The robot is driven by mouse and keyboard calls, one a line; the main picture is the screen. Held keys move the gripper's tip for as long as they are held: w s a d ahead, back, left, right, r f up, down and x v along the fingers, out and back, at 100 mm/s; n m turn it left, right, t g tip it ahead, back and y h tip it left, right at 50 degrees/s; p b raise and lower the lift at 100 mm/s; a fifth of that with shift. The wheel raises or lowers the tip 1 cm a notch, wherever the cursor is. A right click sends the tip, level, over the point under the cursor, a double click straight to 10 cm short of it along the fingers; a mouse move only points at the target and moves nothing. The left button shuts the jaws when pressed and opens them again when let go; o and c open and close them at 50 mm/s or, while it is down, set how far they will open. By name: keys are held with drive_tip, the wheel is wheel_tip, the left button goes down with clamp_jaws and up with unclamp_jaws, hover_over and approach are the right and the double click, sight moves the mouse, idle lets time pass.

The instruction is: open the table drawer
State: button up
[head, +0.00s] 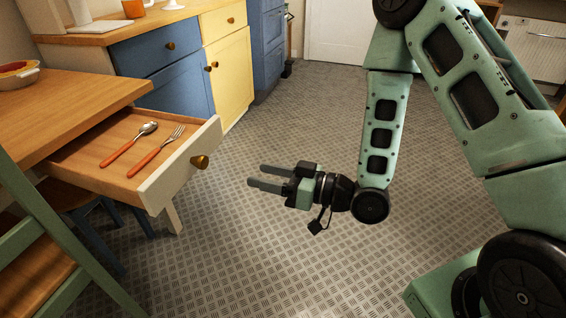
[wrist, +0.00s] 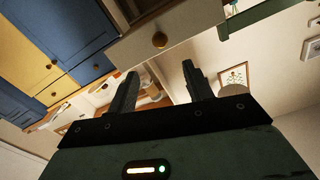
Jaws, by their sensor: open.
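The table drawer (head: 182,178) is pulled out from under the wooden table (head: 65,105) on the left in the head view. Its front is pale, with a round brass knob (head: 200,162). A spoon (head: 130,143) and a fork (head: 158,150), both with orange handles, lie inside it. My gripper (head: 257,176) is open and empty, to the right of the knob and apart from it, its fingers pointing left toward the drawer front. In the wrist view the knob (wrist: 159,40) shows beyond the two spread fingers (wrist: 160,72), not between them.
Blue and yellow cabinets (head: 228,75) stand behind the table. A green chair (head: 45,225) is at the lower left, in front of the table. A blue stool (head: 100,225) is under the drawer. The patterned floor (head: 270,265) around my gripper is clear.

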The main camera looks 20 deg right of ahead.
drive_tip(key=shift+p+v, duration=1.15)
drive_tip(key=shift+v, duration=0.5)
drive_tip(key=a+n+g+h, duration=0.3)
drive_tip(key=a+g+h, duration=0.1)
drive_tip(key=g+h, duration=0.15)
drive_tip(key=s+d+r+m+g+h+p, duration=0.1)
drive_tip(key=s+r+g+h, duration=0.25)
drive_tip(key=s+r, duration=0.45)
drive_tip(key=s+d+r+m+g+h, duration=0.2)
drive_tip(key=s+r+h, duration=0.25)
drive_tip(key=s, duration=0.65)
wheel_tip(320, 180, up, 21)
drive_tip(key=p, duration=2.2)
drive_tip(key=shift+a+r, duration=0.2)
